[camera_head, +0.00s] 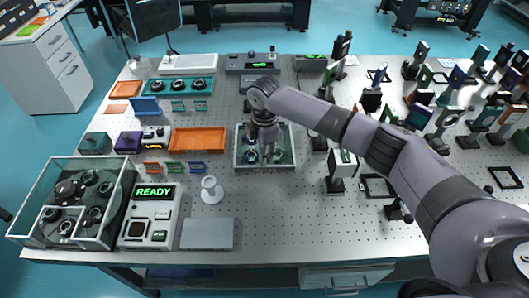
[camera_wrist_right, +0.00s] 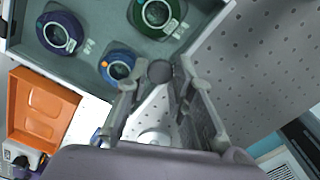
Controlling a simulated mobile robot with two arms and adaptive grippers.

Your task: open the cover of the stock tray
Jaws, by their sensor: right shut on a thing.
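The stock tray (camera_head: 265,170) is a shallow grey-green tray with a pale rim, near the middle of the table. In the right wrist view, it holds round mounts: a purple one (camera_wrist_right: 60,33), a blue one (camera_wrist_right: 117,65) and a green one (camera_wrist_right: 157,14). My right gripper (camera_head: 263,150) reaches down over the tray. Its fingers (camera_wrist_right: 158,88) are shut on a small grey round knob (camera_wrist_right: 160,71) near the tray's edge. The clear cover itself is hard to make out, and its angle cannot be told. My left gripper is not in view.
An orange tray (camera_head: 198,139) lies left of the stock tray. A white stand (camera_head: 211,190) and a READY box (camera_head: 150,215) are in front left, beside a glass-walled case (camera_head: 28,212). Several optic posts crowd the right side. The front middle is clear.

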